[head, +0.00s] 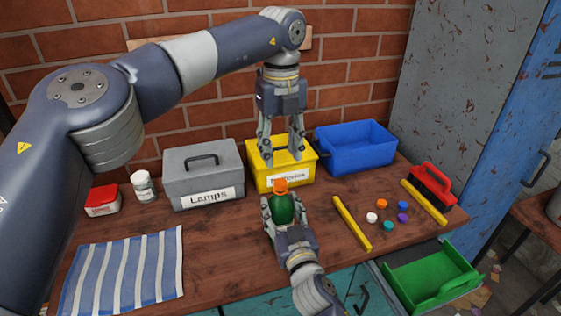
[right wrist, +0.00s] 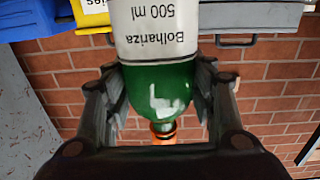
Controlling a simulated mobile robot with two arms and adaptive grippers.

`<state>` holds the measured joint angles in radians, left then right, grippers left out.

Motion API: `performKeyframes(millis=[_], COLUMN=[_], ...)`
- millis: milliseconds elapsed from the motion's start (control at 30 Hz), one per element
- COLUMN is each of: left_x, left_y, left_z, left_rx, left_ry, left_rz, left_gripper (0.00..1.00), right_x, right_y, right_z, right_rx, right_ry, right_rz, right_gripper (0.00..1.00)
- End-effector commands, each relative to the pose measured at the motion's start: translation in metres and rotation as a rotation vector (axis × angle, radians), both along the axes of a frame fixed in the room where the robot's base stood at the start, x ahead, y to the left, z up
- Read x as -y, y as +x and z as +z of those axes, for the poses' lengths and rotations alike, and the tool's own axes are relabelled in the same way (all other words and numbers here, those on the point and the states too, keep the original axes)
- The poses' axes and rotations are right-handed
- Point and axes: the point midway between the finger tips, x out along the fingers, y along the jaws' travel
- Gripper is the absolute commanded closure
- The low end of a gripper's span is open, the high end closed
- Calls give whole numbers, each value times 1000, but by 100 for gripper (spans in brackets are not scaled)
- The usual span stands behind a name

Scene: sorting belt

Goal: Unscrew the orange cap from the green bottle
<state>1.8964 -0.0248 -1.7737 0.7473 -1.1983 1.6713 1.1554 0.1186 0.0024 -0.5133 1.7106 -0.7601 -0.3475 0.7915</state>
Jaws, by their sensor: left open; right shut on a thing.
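The green bottle (head: 282,210) stands on the wooden table with its orange cap (head: 281,186) on top. My right gripper (head: 285,212) is shut on the bottle's body from the front. In the right wrist view the bottle (right wrist: 160,88) appears upside down between the fingers, with a white label and the orange cap (right wrist: 163,132) at its lower end. My left gripper (head: 283,157) is open and empty, pointing down above the cap, with a gap between its fingertips and the cap.
A yellow bin (head: 262,180), a grey Lamps box (head: 203,168) and a blue bin (head: 356,147) stand behind. Right of the bottle lie yellow bars (head: 352,223), several small coloured caps (head: 382,204) and a red brush (head: 432,182). A striped cloth (head: 125,272) lies front left.

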Motion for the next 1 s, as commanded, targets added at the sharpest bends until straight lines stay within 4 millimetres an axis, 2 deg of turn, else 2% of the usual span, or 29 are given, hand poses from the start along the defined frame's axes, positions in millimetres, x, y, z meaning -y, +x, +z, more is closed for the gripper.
performKeyframes(millis=[1000], left_x=[1], left_y=[0], left_z=[-1], left_rx=[-3], left_ry=[-2], left_rz=[-1752], left_gripper=[57], right_x=[0], right_y=[0], right_z=[0], right_rx=[-1], right_ry=[0], right_rz=[0], right_gripper=[100])
